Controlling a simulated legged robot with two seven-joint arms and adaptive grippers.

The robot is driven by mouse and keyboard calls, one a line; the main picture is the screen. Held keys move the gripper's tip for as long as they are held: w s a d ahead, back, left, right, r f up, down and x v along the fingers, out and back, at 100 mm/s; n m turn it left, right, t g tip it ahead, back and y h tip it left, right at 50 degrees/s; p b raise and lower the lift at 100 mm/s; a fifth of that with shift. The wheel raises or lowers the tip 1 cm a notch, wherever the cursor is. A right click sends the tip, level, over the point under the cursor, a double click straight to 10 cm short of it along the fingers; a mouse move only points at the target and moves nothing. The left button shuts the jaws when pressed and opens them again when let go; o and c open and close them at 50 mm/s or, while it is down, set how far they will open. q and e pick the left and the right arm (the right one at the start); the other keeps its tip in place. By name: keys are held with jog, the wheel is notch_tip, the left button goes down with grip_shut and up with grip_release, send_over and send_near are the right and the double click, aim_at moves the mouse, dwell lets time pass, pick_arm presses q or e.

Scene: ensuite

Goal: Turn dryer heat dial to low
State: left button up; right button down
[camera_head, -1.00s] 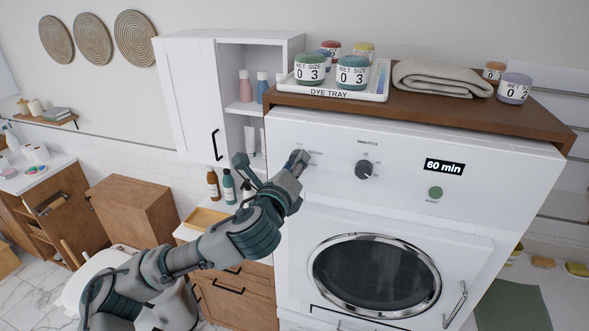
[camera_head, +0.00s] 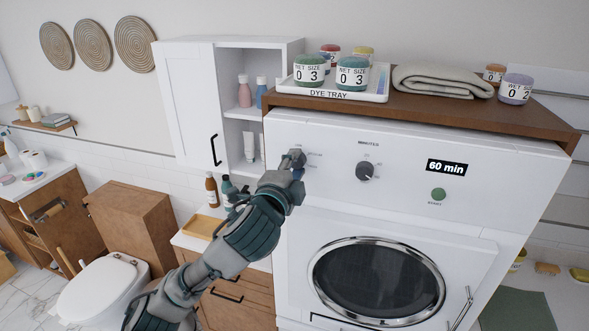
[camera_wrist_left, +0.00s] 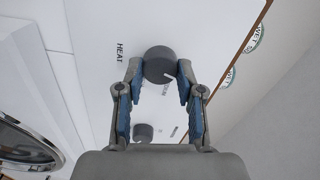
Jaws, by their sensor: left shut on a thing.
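The dryer (camera_head: 300,210) is white, with a control panel across its top. The dark grey heat dial (camera_wrist_left: 159,62) sits between the two blue-padded fingers of my left gripper (camera_wrist_left: 160,92) in the left wrist view, beside the word HEAT (camera_wrist_left: 119,52). The gripper is shut on the dial. The dial's white pointer mark faces a small label that I cannot read for sure. In the head view, my left gripper (camera_head: 296,172) is at the panel's left end and partly hides the dial (camera_head: 297,155). My right gripper is not in view.
The minutes dial (camera_head: 366,171), a 60 min display (camera_head: 446,167) and a green button (camera_head: 438,194) are right of the heat dial. A dye tray (camera_head: 330,92) with jars is on top. An open-shelved cabinet (camera_head: 241,145) stands left of the dryer.

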pick_arm(q)
jog(key=shift+n, duration=1.9)
jog(key=shift+f, duration=0.1)
jog(key=shift+w, duration=0.1)
jog(key=o, duration=1.1)
jog(key=shift+o, duration=0.3)
jog(key=shift+w+d, duration=0.1)
jog(key=shift+w, duration=0.15)
jog(key=shift+s, duration=0.5)
jog(key=v, duration=1.1)
jog(key=shift+w, duration=0.1)
